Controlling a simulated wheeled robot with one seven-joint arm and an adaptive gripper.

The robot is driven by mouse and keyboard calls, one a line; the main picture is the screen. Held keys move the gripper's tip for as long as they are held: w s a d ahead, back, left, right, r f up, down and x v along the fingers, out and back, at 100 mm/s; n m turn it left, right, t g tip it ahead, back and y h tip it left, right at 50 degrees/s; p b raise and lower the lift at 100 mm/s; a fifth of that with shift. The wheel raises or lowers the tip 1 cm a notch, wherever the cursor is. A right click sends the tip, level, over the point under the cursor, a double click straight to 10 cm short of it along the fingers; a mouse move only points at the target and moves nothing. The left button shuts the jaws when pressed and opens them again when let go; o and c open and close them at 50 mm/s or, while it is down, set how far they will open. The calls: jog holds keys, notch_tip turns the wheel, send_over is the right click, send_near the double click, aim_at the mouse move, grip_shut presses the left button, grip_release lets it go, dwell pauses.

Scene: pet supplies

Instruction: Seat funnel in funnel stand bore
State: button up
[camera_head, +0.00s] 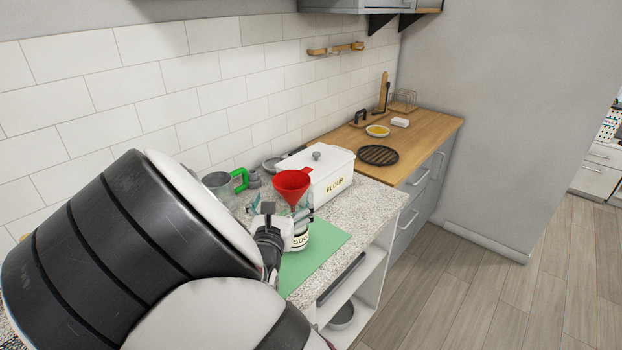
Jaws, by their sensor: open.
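The red funnel (292,181) is upright, wide mouth up, above the green mat on the granite counter. A small red tab sticks up at its rim. My gripper (284,209) is open just in front of the funnel, near its lower part. Whether its fingers touch the funnel cannot be told. The funnel's spout is hidden behind my gripper. I cannot make out the funnel stand or its bore, so whether the funnel is seated does not show.
A jar with a partly hidden label (300,241) stands below the funnel on the green mat (322,250). A white flour box (335,178) stands close behind. A green-handled cup (217,183) is at the left. My arm covers the left foreground. The wooden counter (425,132) lies beyond.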

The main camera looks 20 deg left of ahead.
jog(key=p, duration=0.1)
send_near(295, 171)
jog(key=shift+x, duration=2.1)
jog(key=shift+a, duration=0.1)
jog(key=c, duration=1.1)
